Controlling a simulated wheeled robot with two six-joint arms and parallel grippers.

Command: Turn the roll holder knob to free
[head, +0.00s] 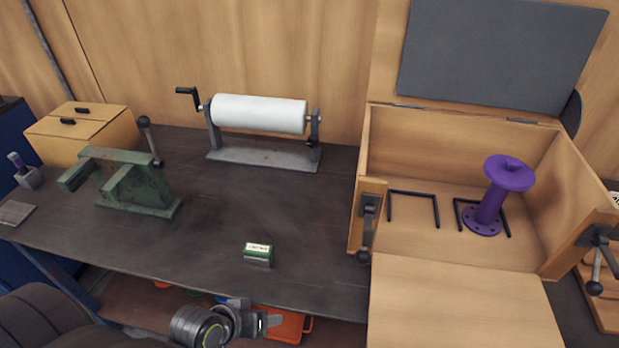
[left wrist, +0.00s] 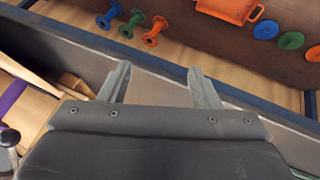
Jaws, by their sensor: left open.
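The roll holder (head: 262,156) stands at the back of the dark bench with a white roll (head: 258,113) across its two posts. A black crank handle (head: 187,92) sticks out at its left end. A small dark knob (head: 312,142) sits on the right post; its setting is too small to read. My left gripper (head: 262,322) is low at the bench's front edge, well in front of the holder. In the left wrist view its fingers (left wrist: 160,86) are spread with nothing between them. The holder is not in the left wrist view. My right gripper is not in view.
An open wooden box (head: 440,250) with a purple flanged pipe (head: 487,205) is on the right. The bench middle is clear. Coloured spools (left wrist: 132,22) lie below.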

